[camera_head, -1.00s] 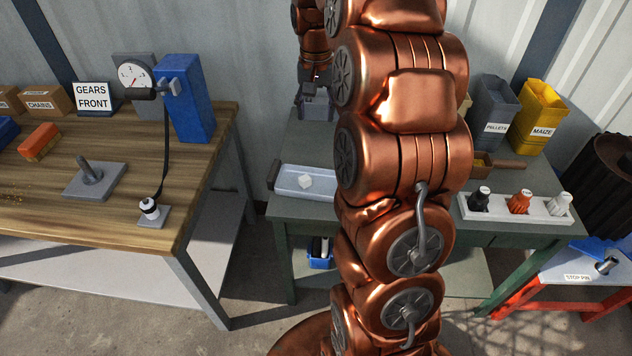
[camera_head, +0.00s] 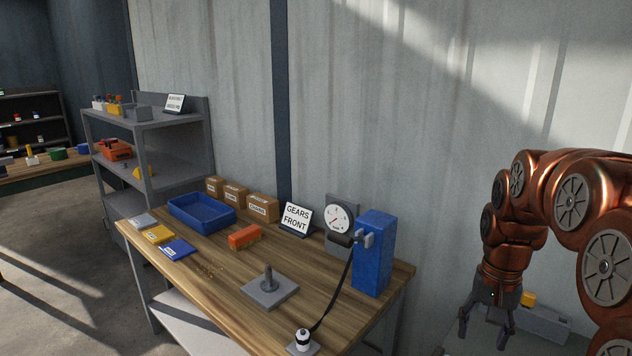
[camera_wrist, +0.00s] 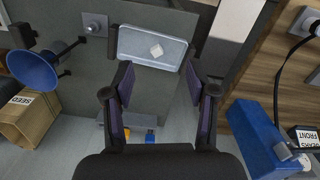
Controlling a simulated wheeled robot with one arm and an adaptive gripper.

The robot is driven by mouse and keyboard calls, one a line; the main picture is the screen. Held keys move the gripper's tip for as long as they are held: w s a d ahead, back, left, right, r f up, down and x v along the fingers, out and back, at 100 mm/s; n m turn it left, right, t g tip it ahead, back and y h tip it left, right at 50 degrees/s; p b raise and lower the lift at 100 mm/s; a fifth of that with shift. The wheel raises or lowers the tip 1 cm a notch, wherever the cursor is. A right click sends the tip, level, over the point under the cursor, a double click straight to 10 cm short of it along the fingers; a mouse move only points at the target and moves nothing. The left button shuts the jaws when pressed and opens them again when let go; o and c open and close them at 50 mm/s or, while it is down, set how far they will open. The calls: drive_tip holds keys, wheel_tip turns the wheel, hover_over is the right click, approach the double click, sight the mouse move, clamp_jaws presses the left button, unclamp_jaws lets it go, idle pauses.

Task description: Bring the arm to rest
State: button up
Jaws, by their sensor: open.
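My copper arm reaches in from the right edge of the head view, its wrist bent downward. My gripper (camera_head: 485,335) hangs at its end, fingers pointing down and spread apart. It also shows in the wrist view (camera_wrist: 158,82), open, with nothing between the fingers. Beyond the fingers there, a pale tray (camera_wrist: 128,45) with a white cube (camera_wrist: 156,50) lies on a grey-green table. The gripper appears apart from the tray and table.
The wooden bench (camera_head: 220,292) stands left of my gripper, with a tall blue post (camera_head: 374,255), dial gauge (camera_head: 338,222) and blue bin (camera_head: 200,221). A grey shelf (camera_head: 160,122) stands further left. A blue funnel (camera_wrist: 32,74) shows in the wrist view.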

drive_tip(key=s+a+n+p, duration=0.2)
drive_tip(key=s+a, duration=0.2)
drive_tip(key=s, duration=0.4)
drive_tip(key=s+a+n+g+p, duration=0.1)
drive_tip(key=s+a, duration=0.3)
drive_tip(key=s, duration=0.4)
drive_tip(key=s+a+n+p, duration=0.2)
drive_tip(key=s+a, duration=0.2)
drive_tip(key=s, duration=0.4)
drive_tip(key=shift+s+a+r+n+p, duration=0.3)
drive_tip(key=shift+a+r+n+p, duration=0.05)
drive_tip(key=shift+r+n, duration=0.1)
drive_tip(key=shift+c, duration=0.4)
